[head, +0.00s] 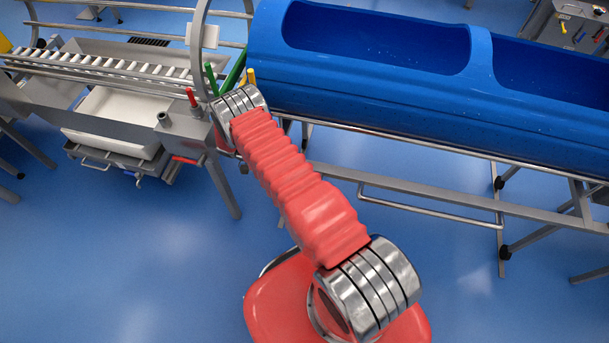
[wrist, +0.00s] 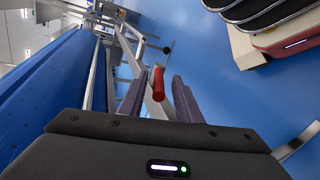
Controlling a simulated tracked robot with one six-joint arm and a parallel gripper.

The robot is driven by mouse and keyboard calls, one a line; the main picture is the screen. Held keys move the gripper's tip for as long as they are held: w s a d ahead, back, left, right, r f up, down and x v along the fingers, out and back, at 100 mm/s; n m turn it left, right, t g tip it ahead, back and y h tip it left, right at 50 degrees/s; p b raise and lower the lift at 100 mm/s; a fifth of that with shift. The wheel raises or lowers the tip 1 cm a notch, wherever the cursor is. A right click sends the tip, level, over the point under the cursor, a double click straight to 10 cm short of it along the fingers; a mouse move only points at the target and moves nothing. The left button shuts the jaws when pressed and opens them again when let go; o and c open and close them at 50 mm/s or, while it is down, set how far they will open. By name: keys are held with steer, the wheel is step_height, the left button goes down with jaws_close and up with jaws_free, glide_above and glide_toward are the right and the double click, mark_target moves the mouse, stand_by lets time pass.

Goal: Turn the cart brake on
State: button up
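In the wrist view my gripper (wrist: 158,84) is open, with one dark finger on each side of a red handle (wrist: 157,79). The handle shows in the gap between the fingertips, on or in front of a grey frame bar; I cannot tell how far it is from the fingers. In the head view my gripper is hidden behind my arm. There, a blue tub (head: 370,95) rests on a grey carrier frame (head: 430,208). A red lever (head: 186,159) sits low by the steel station at left. I cannot tell whether it is the handle in the wrist view.
The steel station has a roller conveyor (head: 110,68) and a white bin (head: 115,140). Green (head: 211,80), yellow (head: 251,76) and red (head: 191,97) upright levers stand near my arm. The blue tub wall (wrist: 40,90) runs along the left in the wrist view.

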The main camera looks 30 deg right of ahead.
steer(key=shift+v, duration=2.1)
steer(key=shift+c, duration=0.3)
